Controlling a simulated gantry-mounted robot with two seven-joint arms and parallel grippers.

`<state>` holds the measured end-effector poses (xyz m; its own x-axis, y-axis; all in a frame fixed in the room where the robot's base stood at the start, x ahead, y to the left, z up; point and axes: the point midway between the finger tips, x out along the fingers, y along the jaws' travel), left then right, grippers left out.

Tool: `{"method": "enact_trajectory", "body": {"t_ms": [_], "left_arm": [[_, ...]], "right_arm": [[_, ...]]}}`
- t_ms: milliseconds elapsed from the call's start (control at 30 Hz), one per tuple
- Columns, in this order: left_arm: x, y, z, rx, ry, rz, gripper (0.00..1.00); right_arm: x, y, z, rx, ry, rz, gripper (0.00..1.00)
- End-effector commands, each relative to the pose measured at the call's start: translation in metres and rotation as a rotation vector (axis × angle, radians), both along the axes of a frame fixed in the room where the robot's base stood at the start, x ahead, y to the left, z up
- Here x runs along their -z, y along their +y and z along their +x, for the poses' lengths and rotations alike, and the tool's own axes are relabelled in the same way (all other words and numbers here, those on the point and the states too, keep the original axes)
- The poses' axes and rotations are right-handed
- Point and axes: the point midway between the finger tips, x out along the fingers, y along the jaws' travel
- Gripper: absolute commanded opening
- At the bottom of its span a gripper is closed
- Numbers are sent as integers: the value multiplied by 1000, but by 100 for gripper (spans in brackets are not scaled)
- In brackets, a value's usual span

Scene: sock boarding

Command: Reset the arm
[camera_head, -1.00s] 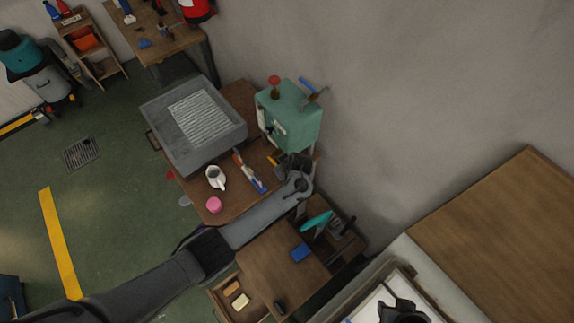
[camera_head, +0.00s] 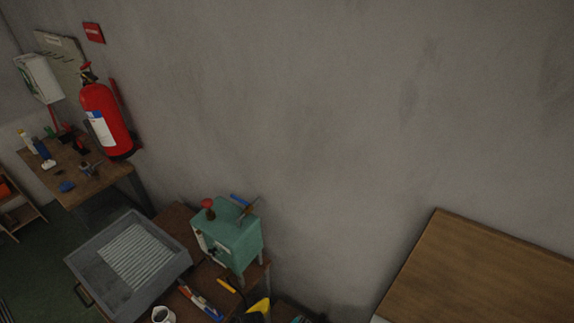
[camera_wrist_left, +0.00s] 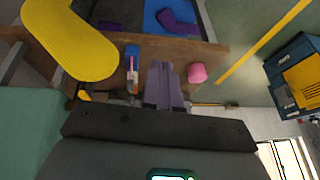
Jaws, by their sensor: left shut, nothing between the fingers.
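In the left wrist view my left gripper (camera_wrist_left: 165,84) has its two grey fingers together with nothing between them. The fingers point toward the brown workbench (camera_wrist_left: 215,55). A pink object (camera_wrist_left: 197,73) lies to their right, and a blue, white and red object (camera_wrist_left: 132,68) lies to their left. A large yellow rounded shape (camera_wrist_left: 72,42) is close to the camera at the upper left. I cannot tell what it is. In the head view a yellow and black shape (camera_head: 259,308) is cut by the bottom edge. My right gripper is out of view.
In the head view a grey tray (camera_head: 82,265) and a green box-shaped machine (camera_head: 240,240) stand on the bench against the wall. A white mug (camera_head: 163,315) is at the bottom edge. A wooden tabletop (camera_head: 480,270) is at right. A fire extinguisher (camera_head: 105,122) hangs at left.

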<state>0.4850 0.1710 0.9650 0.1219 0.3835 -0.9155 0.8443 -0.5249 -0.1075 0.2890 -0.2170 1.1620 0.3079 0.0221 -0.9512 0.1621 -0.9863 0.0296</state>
Motion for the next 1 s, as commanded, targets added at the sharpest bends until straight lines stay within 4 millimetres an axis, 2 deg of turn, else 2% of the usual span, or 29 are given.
{"method": "enact_trajectory", "body": {"t_ms": [33,100,200,267,300,400,467,600,667,800,933,1000], "left_arm": [[18,1,-40,-12,53,-31,0],[32,0,-82,-15,103,-86,0],[37,-2,-134,8,159,-176,0],[32,-1,-161,44,184,-229,0],[24,0,-176,78,196,-264,0],[-4,10,-204,184,201,-328,0],[-27,17,-215,263,192,-351,0],[-91,38,-223,483,143,-350,0],[-120,45,-220,587,117,-328,0],[-186,55,-203,820,40,-238,0],[-230,52,-194,1018,6,-151,0],[-235,48,-196,1113,29,-123,0]], "right_arm": [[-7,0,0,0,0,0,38],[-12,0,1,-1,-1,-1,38],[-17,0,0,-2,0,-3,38],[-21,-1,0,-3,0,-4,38],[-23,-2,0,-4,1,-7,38],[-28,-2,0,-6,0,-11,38],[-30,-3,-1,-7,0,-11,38],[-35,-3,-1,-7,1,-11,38],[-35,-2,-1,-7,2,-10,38],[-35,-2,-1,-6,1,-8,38],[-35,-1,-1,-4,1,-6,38],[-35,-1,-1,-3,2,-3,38]]}}
